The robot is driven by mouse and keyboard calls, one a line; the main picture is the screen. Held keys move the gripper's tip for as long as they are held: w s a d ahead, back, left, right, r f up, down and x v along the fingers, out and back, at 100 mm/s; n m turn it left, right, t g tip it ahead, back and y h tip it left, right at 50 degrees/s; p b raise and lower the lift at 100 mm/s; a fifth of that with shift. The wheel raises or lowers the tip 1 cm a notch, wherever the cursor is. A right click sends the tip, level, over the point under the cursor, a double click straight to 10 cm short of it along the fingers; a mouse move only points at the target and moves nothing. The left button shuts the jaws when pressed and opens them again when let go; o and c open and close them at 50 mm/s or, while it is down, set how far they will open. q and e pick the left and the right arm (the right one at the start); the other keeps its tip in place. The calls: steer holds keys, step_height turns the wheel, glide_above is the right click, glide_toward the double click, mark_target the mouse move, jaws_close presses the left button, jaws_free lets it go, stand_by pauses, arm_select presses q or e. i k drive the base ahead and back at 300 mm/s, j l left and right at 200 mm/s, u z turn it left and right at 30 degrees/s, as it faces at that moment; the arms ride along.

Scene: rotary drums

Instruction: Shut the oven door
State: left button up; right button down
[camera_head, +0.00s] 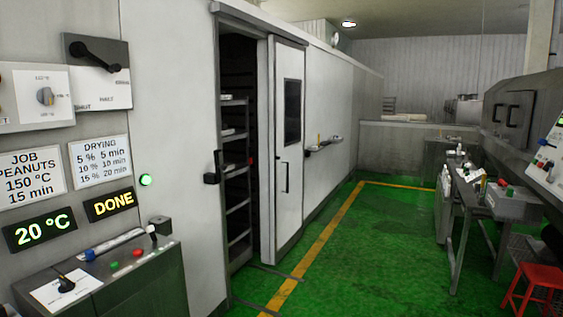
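The white oven door (289,140) stands partly open, with a dark window and a dark vertical handle (285,177) on its face. Left of it is a dark gap in the oven wall, through which a rack with several shelves (236,170) shows. A dark latch (213,168) sits on the frame at the gap's left edge. Neither of my grippers shows in the head view.
A control console (110,270) with knobs and buttons stands at the lower left, below signs and displays reading 20 °C and DONE. The green floor (350,260) with a yellow line is clear in the middle. A metal bench (470,205) and a red stool (536,283) stand at right.

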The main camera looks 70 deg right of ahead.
mark_target(287, 58)
steer(key=i+l+z, duration=0.1)
steer(key=l+z, duration=0.25)
steer(key=i+l+z, duration=0.15)
steer(key=l+z, duration=0.15)
steer(key=l, duration=0.2)
steer(key=i+l+z, duration=0.15)
steer(key=l+z, duration=0.2)
steer(key=i+l+z, duration=0.45)
steer(key=l+z, duration=0.2)
steer(key=i+l+z, duration=0.35)
steer(key=i, duration=0.15)
steer(key=i+l+z, duration=0.15)
steer(key=i+z, duration=0.15)
steer(key=i, duration=0.2)
steer(key=i+z, duration=0.35)
steer(key=i, duration=0.15)
steer(key=i+l, duration=0.15)
steer(key=i, duration=1.6)
steer(key=i+u, duration=0.45)
steer(key=i+l+u, duration=0.65)
steer(key=i+u, duration=0.2)
steer(key=i+l+u, duration=0.45)
steer(key=k, duration=0.1)
